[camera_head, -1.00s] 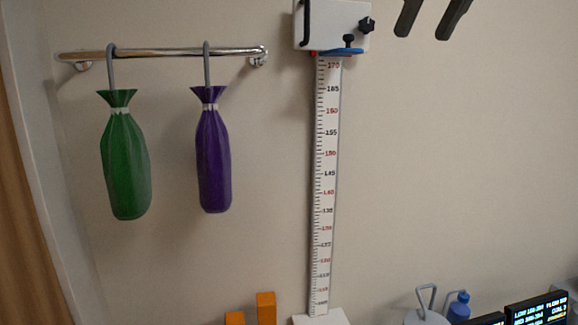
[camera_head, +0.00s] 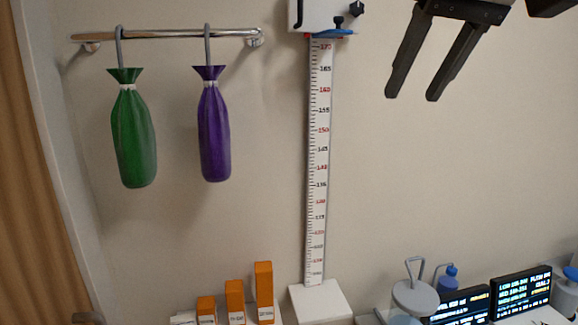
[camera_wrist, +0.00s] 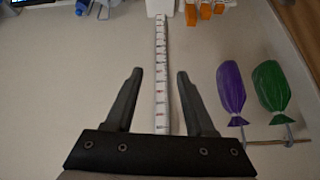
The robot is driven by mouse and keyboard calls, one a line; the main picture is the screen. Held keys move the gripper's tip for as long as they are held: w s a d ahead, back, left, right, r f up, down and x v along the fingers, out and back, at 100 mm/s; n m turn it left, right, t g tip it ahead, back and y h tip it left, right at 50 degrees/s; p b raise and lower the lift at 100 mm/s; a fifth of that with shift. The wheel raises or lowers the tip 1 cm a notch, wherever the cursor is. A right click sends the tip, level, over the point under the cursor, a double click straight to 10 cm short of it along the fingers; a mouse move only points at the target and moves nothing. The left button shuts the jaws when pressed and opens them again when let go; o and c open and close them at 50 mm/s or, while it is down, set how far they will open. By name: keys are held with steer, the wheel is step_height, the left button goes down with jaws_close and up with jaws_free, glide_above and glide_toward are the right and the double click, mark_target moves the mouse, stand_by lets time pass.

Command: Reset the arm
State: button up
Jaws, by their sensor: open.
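My gripper (camera_head: 411,96) hangs at the top right of the head view, with its two dark fingers apart and nothing between them. In the wrist view my gripper (camera_wrist: 160,75) also shows open and empty, with the ruler strip (camera_wrist: 161,60) on the wall behind the gap between the fingers. The gripper is to the right of the height gauge (camera_head: 319,150) in the head view and apart from it.
A green bag (camera_head: 133,135) and a purple bag (camera_head: 213,130) hang from a chrome rail (camera_head: 170,35) at the left. Orange blocks (camera_head: 264,290), a white base (camera_head: 320,300), a grey canister (camera_head: 415,297) and lit displays (camera_head: 522,290) stand below. The wall between is clear.

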steer(key=s+f+b, duration=0.1)
steer(key=s+f, duration=0.2)
steer(key=f, duration=0.9)
steer(key=s+f, duration=0.3)
steer(key=f, duration=0.9)
steer(key=s+a+f+g+h+b, duration=0.1)
steer(key=s+f, duration=0.2)
steer(key=f, duration=0.9)
steer(key=shift+s+m+b, duration=0.3)
steer(key=shift+s+m, duration=0.1)
steer(key=shift+a, duration=0.1)
